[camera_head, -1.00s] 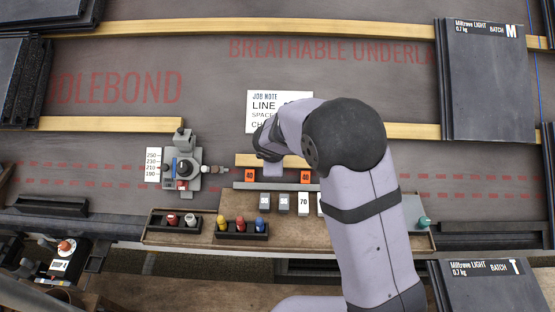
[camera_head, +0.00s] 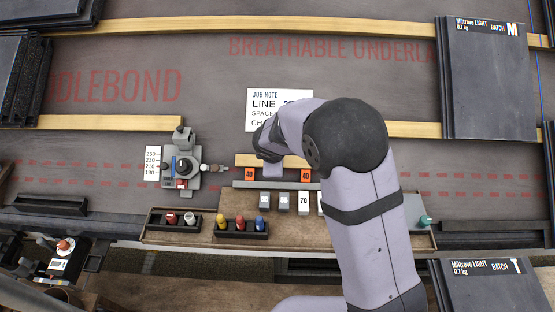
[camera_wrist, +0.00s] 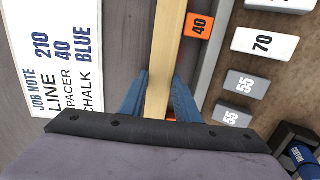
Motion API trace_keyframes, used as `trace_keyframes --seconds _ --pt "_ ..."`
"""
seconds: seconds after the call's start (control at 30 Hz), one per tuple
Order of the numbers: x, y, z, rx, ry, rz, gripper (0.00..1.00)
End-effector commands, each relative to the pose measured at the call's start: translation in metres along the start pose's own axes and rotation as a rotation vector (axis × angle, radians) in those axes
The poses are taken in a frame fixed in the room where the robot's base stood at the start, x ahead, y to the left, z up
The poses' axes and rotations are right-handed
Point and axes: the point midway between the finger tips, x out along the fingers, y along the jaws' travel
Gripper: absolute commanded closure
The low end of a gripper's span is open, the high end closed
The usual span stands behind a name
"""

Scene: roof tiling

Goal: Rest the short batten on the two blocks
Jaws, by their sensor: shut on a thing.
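The short batten (camera_head: 245,160) is a pale wooden bar lying level across the picture in the camera_head view. My gripper (camera_wrist: 160,95) is shut on it, with blue fingers on both sides of the batten (camera_wrist: 168,45) in the wrist view. Two orange blocks marked 40, the left one (camera_head: 249,174) and the right one (camera_head: 305,175), show along the batten's near edge. One block (camera_wrist: 200,26) sits right beside the batten's edge in the wrist view; the other is mostly hidden by my gripper. Whether the batten touches the block tops cannot be told.
A grey rail (camera_head: 240,185) runs just in front of the blocks. Grey and white numbered blocks (camera_head: 303,202) stand on the wooden board. A gauge device (camera_head: 182,168) is to the left, its tip near the left block. The job note (camera_head: 265,100) lies behind.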

Motion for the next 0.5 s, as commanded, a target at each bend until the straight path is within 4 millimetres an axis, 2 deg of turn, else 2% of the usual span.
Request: trace_keyframes --seconds 0.17,0.2,0.3,0.5 --pt "0.0003 -0.0017 -0.0002 0.000 0.000 0.001 0.90" --pt "0.0001 -0.0019 -0.0002 0.000 0.000 0.000 0.68" --pt "0.0000 -0.0018 -0.0002 0.000 0.000 0.000 0.49" --pt "0.0001 -0.0018 -0.0001 0.000 0.000 0.000 0.49"
